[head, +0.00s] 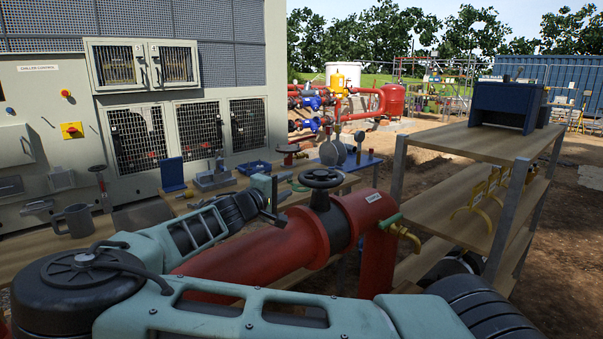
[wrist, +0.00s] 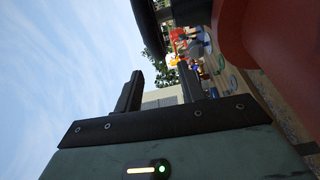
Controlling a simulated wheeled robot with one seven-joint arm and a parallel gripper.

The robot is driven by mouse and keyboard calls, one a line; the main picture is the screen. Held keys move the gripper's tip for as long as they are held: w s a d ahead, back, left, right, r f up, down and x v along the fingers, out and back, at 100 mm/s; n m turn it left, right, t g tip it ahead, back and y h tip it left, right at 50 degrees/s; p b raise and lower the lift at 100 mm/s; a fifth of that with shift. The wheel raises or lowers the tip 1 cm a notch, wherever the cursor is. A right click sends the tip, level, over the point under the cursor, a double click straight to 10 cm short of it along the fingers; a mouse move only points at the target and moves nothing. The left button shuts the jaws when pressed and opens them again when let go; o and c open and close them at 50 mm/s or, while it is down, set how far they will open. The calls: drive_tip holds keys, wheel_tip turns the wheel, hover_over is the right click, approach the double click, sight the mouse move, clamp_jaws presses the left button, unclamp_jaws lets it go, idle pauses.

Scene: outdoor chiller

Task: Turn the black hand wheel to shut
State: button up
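The black hand wheel (head: 320,179) sits on top of a dark valve body (head: 334,222) set in a thick red pipe (head: 262,246). My gripper (head: 273,205) is just left of the wheel, at about its height, apart from it and empty. In the wrist view, my two dark fingers (wrist: 160,88) stand apart with a gap between them. The red pipe (wrist: 290,55) fills the right side there, with a dark shape, probably part of the valve or wheel, at the top edge. My arm hides part of the pipe in the head view.
A wooden bench (head: 150,221) with tools and a grey mug (head: 73,220) stands behind the pipe. A shelf rack (head: 480,143) holding a blue box (head: 509,105) stands at right. The chiller cabinet (head: 40,110) is at left.

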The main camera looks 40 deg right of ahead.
sight(302, 174)
drive_tip(key=p+x, duration=0.2)
drive_tip(key=x, duration=0.6)
drive_tip(key=shift+d, duration=0.25)
clamp_jaws()
